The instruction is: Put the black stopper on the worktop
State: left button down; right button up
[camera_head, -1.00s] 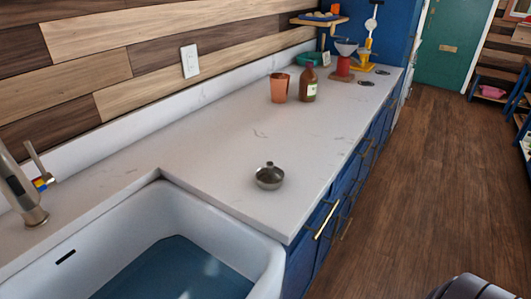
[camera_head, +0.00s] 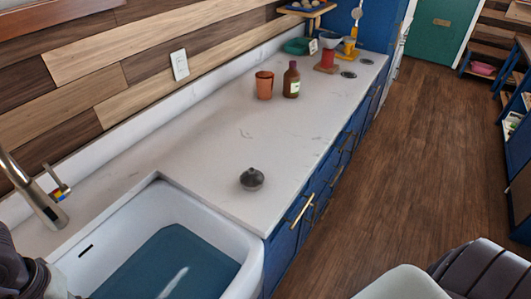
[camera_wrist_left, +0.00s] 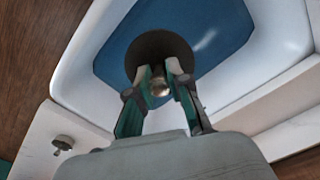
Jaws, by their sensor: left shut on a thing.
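The black stopper (camera_wrist_left: 150,48) is a dark round disc with a shiny metal knob, seen over the blue water of the sink in the left wrist view. My left gripper (camera_wrist_left: 159,73) is shut on its knob. I cannot tell how high it is above the water. In the head view my left arm shows at the lower left, with its gripper and the stopper out of frame. The pale worktop (camera_head: 190,140) runs behind and to the right of the sink. My right gripper is not in view.
The white sink (camera_head: 215,240) holds water, with a tap (camera_head: 35,195) at its left. A small grey metal thing (camera_head: 252,180) stands near the worktop's front edge. A terracotta cup (camera_head: 264,86) and a brown bottle (camera_head: 291,80) stand farther back. Worktop between them is clear.

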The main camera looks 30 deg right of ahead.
aim_at(281, 151)
jog(key=k+l+z, duration=0.1)
jog(key=l+z, duration=0.85)
jog(key=k+l, duration=0.05)
jog(key=l, duration=0.05)
